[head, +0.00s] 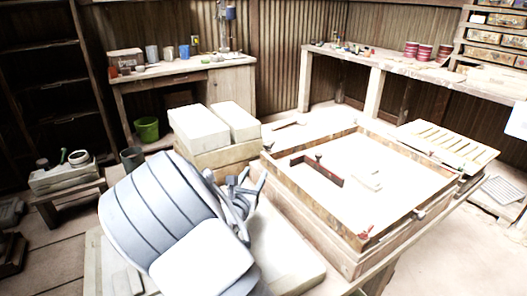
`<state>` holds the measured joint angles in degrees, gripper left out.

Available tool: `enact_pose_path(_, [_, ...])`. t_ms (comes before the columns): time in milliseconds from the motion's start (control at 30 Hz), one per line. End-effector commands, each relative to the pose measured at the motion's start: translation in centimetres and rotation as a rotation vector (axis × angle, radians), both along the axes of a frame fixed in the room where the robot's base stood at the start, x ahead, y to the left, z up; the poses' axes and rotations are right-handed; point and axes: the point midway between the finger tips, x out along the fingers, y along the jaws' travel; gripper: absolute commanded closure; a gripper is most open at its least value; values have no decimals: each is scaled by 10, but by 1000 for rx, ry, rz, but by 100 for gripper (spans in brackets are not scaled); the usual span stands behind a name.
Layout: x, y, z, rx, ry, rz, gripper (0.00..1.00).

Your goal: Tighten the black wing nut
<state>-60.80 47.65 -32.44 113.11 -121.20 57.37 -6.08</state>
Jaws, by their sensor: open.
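I cannot make out a black wing nut for certain at this size. The wooden tile press frame (310,220) stands on a table at the right, with a pale bed inside its raised rim. A dark red bar (325,173) lies in the frame. My gripper (247,181) is open, just left of the frame and apart from the fittings. My arm hides part of the table's left side.
Pale blocks (200,129) are stacked behind my arm. A slatted rack (447,142) lies right of the frame. A workbench (187,78) with cups stands at the back, with a green bucket (147,129) by it. Floor is open at lower left.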

Motion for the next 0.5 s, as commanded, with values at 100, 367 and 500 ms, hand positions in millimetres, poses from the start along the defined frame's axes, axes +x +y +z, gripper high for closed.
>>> enact_pose_path(100, [6, 3, -3, -14, -2, 13, 48])
enact_pose_path(367, [48, -9, -4, -11, -3, 9, 48])
enact_pose_path(500, [78, -16, -4, -11, -3, 9, 48])
